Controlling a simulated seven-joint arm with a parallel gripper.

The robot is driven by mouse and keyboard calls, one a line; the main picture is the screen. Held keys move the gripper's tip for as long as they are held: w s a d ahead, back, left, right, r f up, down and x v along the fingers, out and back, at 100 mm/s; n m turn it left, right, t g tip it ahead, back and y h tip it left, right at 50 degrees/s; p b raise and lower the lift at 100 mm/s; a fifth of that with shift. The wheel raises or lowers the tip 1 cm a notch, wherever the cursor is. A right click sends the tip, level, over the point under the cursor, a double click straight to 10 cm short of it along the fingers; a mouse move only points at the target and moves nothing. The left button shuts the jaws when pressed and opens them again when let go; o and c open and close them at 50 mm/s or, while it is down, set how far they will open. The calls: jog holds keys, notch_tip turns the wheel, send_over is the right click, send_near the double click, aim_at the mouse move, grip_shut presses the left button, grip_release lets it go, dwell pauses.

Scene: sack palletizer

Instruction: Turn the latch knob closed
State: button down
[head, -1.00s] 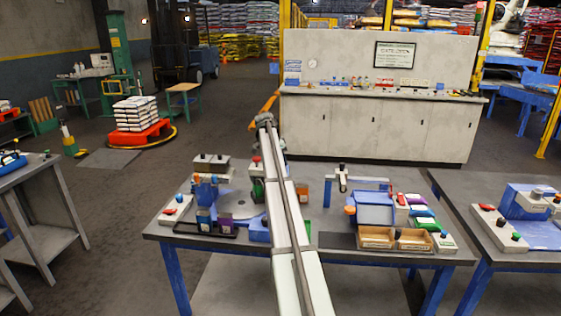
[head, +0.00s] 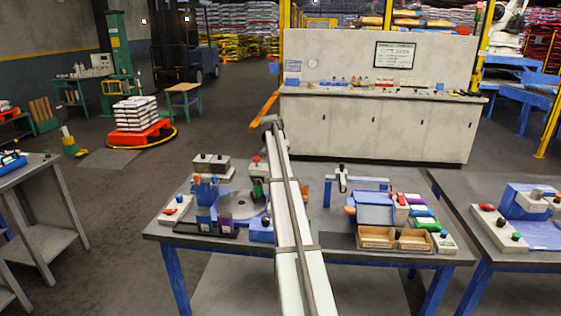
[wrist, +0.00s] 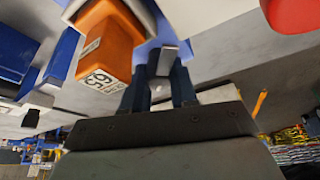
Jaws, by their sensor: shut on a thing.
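My gripper (wrist: 161,90) shows in the wrist view, its two dark fingers closed on a small grey piece (wrist: 162,62), which I take to be the latch knob. The fingers cover most of it, so its angle is unclear. A blue part lies right behind it. In the head view my own arm hides the gripper and the knob.
In the wrist view an orange block (wrist: 106,48) with a printed label is close at the left, and a red rounded part (wrist: 291,14) is at the upper right. The grey workbench (head: 340,238) carries blue fixtures, wooden bins (head: 376,238) and coloured small sacks (head: 422,211).

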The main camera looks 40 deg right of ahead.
jog(key=n+t+y, duration=0.1)
jog(key=n, duration=0.5)
jog(key=shift+a+t+y, duration=0.1)
jog(key=shift+t+y, duration=0.3)
jog(key=c, duration=1.9)
grip_release()
jog(key=n+y, duration=0.1)
jog(key=n, duration=0.3)
jog(key=shift+n+t, duration=0.3)
jog(key=shift+o, duration=0.2)
jog(key=shift+s+n+y, duration=0.1)
jog(key=shift+n+y, duration=0.2)
jog(key=o, duration=1)
jog(key=v, duration=1.3)
jog(key=shift+s+r, duration=0.2)
jog(key=shift+r, duration=0.15)
